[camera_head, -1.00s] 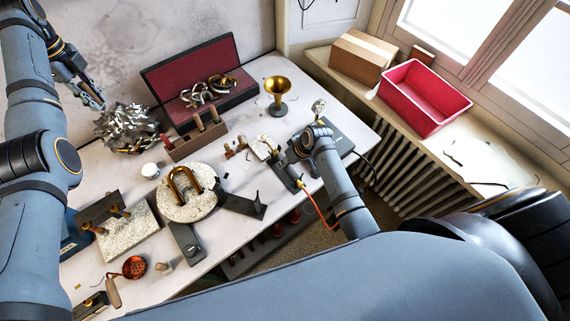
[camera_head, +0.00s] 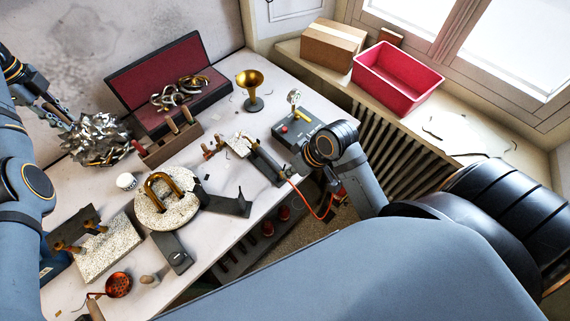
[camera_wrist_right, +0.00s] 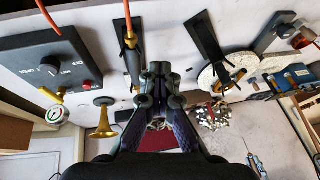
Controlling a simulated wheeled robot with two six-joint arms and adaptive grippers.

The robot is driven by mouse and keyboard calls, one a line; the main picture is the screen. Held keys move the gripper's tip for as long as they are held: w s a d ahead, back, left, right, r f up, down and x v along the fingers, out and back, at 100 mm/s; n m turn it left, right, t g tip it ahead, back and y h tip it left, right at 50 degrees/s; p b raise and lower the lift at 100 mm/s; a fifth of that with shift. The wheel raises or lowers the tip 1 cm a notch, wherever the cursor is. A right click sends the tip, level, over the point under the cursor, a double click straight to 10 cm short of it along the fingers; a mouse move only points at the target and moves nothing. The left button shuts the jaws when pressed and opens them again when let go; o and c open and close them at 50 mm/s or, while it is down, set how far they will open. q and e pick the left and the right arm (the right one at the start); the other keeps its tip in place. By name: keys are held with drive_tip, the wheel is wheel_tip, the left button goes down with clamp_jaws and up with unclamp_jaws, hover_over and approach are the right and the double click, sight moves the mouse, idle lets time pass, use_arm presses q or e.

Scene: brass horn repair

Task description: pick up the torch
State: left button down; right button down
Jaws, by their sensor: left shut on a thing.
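The torch (camera_head: 288,173), with an orange hose at its end, lies in a dark rest at the table's front edge in the head view. It also shows in the right wrist view (camera_wrist_right: 130,41), left of my right gripper (camera_wrist_right: 162,72). That gripper's fingertips are close together with nothing visible between them, apart from the torch. In the head view my right wrist hides most of it, just right of the torch. My left gripper (camera_head: 66,121) is at the far left by the crumpled metal wool (camera_head: 100,138). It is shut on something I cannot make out.
A control box (camera_head: 300,130) with a gauge stands behind the torch. A brass bell (camera_head: 250,88) and an open red-lined case (camera_head: 165,75) are at the back. A round stone pad (camera_head: 178,207) holds a bent brass tube (camera_head: 160,183). A red bin (camera_head: 398,78) sits on the windowsill.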

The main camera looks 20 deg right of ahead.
use_arm(q)
drive_tip(key=shift+w+f, duration=0.15)
drive_tip(key=shift+w, duration=0.1)
use_arm(e)
drive_tip(key=c, duration=1.3)
unclamp_jaws()
drive_tip(key=shift+w+f, duration=0.1)
drive_tip(key=shift+w, duration=0.15)
use_arm(q)
drive_tip(key=shift+s, duration=0.2)
use_arm(e)
drive_tip(key=o, duration=0.9)
drive_tip(key=shift+s, duration=0.15)
use_arm(q)
drive_tip(key=shift+w, duration=0.1)
